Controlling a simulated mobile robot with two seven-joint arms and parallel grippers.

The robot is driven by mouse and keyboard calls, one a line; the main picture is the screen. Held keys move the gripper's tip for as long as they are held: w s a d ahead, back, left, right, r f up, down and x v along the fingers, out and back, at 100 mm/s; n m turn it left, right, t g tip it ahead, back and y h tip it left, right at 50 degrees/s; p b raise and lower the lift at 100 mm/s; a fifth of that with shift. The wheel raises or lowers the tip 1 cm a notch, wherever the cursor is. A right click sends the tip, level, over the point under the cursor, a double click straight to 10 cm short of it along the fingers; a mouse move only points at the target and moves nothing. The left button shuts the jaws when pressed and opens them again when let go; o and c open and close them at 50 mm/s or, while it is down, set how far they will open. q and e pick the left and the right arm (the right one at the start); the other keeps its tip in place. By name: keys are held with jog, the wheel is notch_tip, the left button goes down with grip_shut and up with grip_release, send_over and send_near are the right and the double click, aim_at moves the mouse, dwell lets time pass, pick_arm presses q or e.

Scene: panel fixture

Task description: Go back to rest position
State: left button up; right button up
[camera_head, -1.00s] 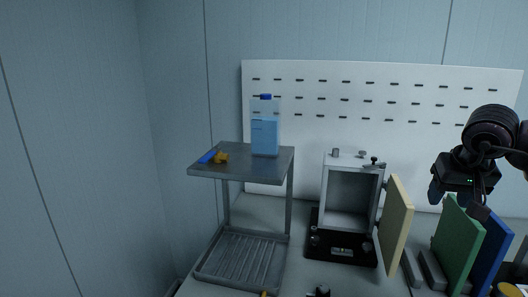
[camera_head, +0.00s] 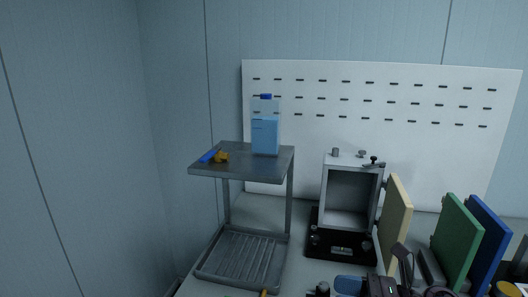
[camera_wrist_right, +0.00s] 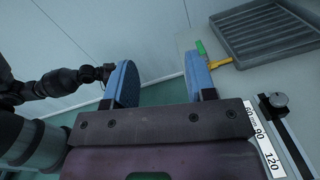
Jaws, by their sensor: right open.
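My right gripper (camera_head: 366,287) is low at the bottom edge of the head view, in front of the open box fixture (camera_head: 351,232). Its fingers are only partly in that view. In the right wrist view its two blue-padded fingers (camera_wrist_right: 160,82) stand wide apart with nothing between them. My left gripper is not identifiable in either view. A dark arm (camera_wrist_right: 50,85) shows at the left of the wrist view; its end is hidden behind a finger.
A green panel (camera_head: 456,240) and a blue panel (camera_head: 494,240) stand upright at right. A two-level rack (camera_head: 240,168) at left holds a bottle (camera_head: 265,135) and small blue and yellow items. A white pegboard (camera_head: 330,85) stands behind. A ruler (camera_wrist_right: 270,150) lies near the right finger.

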jog(key=s+d+f+m+t+h, duration=0.2)
jog(key=d+f+m+t+h, duration=0.35)
jog(key=m, duration=1.05)
jog(key=s+d+f+m+t+h, duration=0.25)
jog(key=f+m+t+h, duration=0.45)
jog(key=m, duration=0.9)
jog(key=s+d+f+m+g+h, duration=0.2)
jog(key=s+f+m+g, duration=0.1)
jog(key=s+f+m, duration=0.3)
jog(key=s+d+f+m+g+h, duration=0.2)
jog(key=s+f+m+g+h, duration=0.1)
jog(key=s+f+m, duration=0.4)
jog(key=shift+s+d+f+m+g, duration=0.3)
jog(key=shift+f+m, duration=0.55)
jog(key=shift+m, duration=0.35)
jog(key=shift+w+a, duration=0.1)
